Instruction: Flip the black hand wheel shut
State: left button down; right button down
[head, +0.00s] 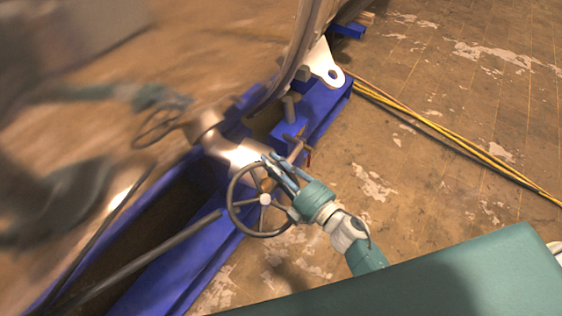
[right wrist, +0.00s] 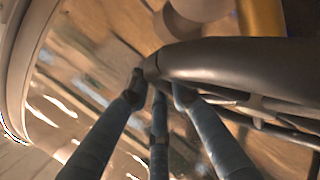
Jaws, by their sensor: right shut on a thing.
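The black hand wheel (head: 264,200) has a dark ring rim, thin spokes and a pale hub. It stands at the end of a metal valve body (head: 236,154) in the middle of the head view. My right gripper (head: 274,166) reaches in from the lower right and is shut on the upper right of the wheel's rim. In the right wrist view, the dark rim (right wrist: 235,62) runs to the blue-grey fingers (right wrist: 157,92), whose tips meet it. The exact contact is partly hidden. My left gripper is not in view.
A blue frame (head: 322,112) runs diagonally beneath the valve. The large shiny chamber wall (head: 95,110) at left mirrors the wheel and my arm. A grey rod (head: 150,258) lies at lower left. Yellow cables (head: 455,138) cross the worn floor at right, which is otherwise open.

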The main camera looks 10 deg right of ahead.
jog(key=shift+d+f, duration=0.1)
jog(key=shift+d, duration=0.1)
jog(key=c, duration=1.5)
grip_release()
jog(key=shift+c, duration=0.2)
jog(key=v, duration=1.2)
jog(key=shift+a, duration=0.1)
